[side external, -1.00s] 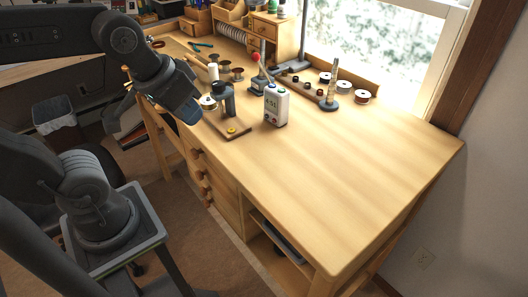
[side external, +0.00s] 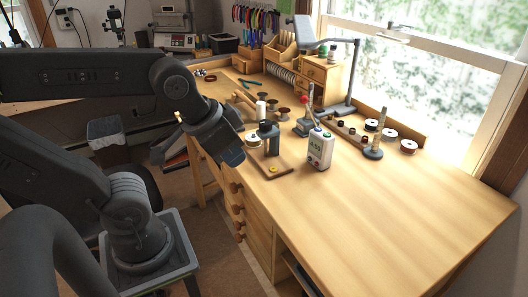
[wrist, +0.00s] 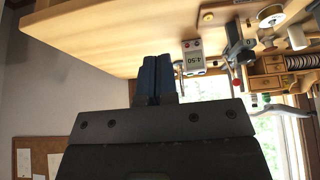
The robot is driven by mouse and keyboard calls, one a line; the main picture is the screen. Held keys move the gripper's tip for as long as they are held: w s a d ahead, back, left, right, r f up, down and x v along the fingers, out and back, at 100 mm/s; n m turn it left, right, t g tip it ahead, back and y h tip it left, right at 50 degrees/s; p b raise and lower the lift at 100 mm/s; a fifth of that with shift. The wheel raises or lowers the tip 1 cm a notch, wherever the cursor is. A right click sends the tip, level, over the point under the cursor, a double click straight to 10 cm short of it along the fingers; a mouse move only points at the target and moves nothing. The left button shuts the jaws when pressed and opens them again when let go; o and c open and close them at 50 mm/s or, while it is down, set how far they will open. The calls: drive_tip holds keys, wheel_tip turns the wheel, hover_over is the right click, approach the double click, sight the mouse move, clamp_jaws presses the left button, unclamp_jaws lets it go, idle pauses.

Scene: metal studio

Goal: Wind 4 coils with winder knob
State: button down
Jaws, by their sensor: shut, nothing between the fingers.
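In the wrist view the yellow disc (wrist: 208,16) is at the top. A red ball knob (side external: 304,99) sits on a thin rod on a dark stand behind; I cannot tell which knob is the winder knob.
Spools (side external: 284,114) stand behind the winder. A lamp (side external: 345,80) and wooden drawers (side external: 320,73) stand at the back. The bench's right and near part (side external: 400,210) is clear.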

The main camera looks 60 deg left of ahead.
sight(266, 122)
drive_tip(key=c, duration=1.8)
unclamp_jaws()
